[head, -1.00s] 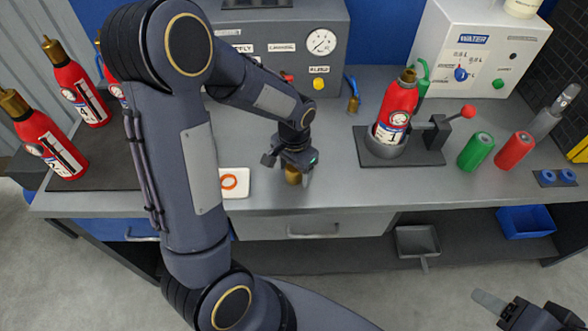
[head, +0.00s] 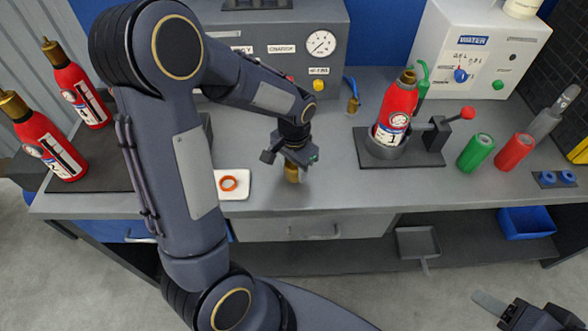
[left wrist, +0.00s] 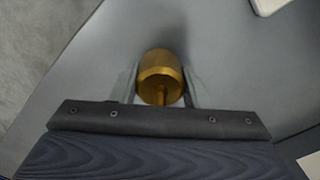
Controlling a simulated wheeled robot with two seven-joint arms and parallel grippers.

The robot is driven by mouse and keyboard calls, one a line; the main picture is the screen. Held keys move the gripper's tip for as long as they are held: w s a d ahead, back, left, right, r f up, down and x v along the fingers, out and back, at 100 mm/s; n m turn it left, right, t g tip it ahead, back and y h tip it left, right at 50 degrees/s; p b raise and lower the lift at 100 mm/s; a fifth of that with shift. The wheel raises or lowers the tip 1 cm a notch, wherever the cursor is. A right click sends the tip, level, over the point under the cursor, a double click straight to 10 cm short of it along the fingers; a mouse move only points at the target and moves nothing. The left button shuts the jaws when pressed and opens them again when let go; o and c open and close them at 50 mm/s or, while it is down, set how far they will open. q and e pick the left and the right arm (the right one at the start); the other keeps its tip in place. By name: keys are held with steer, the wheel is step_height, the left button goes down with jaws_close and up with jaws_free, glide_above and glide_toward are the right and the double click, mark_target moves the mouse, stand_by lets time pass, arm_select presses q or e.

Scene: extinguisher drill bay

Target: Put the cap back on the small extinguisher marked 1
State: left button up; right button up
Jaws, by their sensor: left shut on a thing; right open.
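The small red extinguisher marked 1 (head: 397,108) stands in a grey round holder (head: 384,147) on a dark plate at the right of the bench; its top has a brass neck. My left gripper (head: 293,165) is shut on a brass cap (head: 292,173) over the front middle of the bench, left of the extinguisher. In the left wrist view the brass cap (left wrist: 160,78) sits between the two fingers, a thin stem towards the palm. My right gripper (head: 528,312) is open and empty at the lower right corner, away from the bench.
A white tile with an orange ring (head: 229,183) lies left of the cap. A clamp with a red knob (head: 467,112) stands beside the extinguisher. Green (head: 476,152) and red (head: 514,151) cylinders stand further right. Other extinguishers (head: 48,145) stand at the left.

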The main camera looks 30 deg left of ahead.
arm_select(q)
steer(key=s+d+r+b, duration=0.1)
steer(key=s+d+r, duration=0.2)
steer(key=d+r, duration=0.8)
steer(key=d, duration=0.2)
steer(key=shift+d+r+b, duration=0.3)
steer(key=shift+d+b, duration=0.05)
steer(key=shift+d, duration=0.05)
